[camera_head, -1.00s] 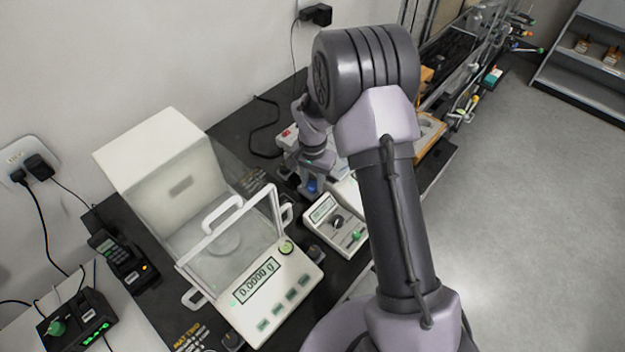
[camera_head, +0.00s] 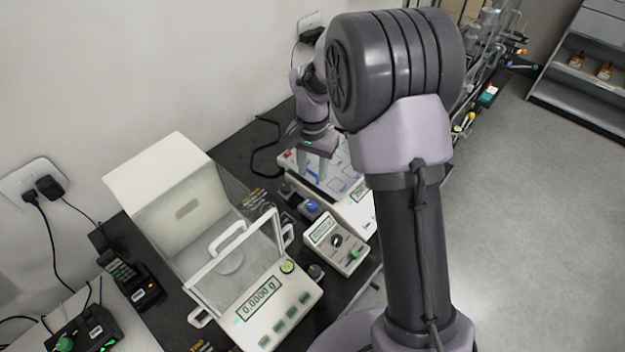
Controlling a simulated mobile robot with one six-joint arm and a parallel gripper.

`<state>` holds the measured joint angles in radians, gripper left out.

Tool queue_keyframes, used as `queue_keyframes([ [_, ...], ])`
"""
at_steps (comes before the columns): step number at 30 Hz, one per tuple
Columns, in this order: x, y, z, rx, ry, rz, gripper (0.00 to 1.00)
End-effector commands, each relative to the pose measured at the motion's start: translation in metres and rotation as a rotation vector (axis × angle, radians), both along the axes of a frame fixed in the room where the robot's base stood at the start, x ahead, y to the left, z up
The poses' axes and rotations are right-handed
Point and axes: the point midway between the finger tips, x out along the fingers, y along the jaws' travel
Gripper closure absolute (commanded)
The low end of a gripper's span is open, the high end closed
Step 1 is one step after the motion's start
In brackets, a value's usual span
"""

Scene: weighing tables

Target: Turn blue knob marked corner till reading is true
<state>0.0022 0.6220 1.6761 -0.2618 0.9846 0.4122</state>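A blue knob (camera_head: 312,208) stands on the dark bench at the near corner of a white instrument (camera_head: 357,212) with a small display, which is partly hidden by my arm. My gripper (camera_head: 317,175) points down above and behind the knob, over the instrument's top, apart from the knob. Two finger shapes show with a gap between them, and nothing is seen between them. The instrument's reading is too small and too covered to tell.
A balance with a glass shield (camera_head: 262,300) reads 0.0000 g at left. A small meter (camera_head: 336,243) with a dark dial stands in front of the knob. A black handset (camera_head: 125,275) stands far left. A dark knob (camera_head: 287,190) sits beside the blue one.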

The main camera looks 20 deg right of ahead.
Motion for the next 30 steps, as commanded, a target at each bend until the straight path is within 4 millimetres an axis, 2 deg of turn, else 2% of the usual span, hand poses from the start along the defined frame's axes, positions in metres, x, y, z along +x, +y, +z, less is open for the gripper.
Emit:
queue_keyframes([
  [1,0.001,0.0,0.011,0.0,-0.003,0.0,0.61],
  [6,0.0,0.0,0.026,-0.001,-0.001,0.001,0.61],
  [17,-0.001,0.001,0.028,-0.009,0.002,0.039,0.61],
  [20,-0.008,0.008,0.026,-0.069,0.022,0.351,0.61],
  [27,-0.026,0.042,0.02,-0.28,0.221,1.832,0.61],
  [30,-0.03,0.056,0.017,-0.318,0.327,2.294,0.61],
])
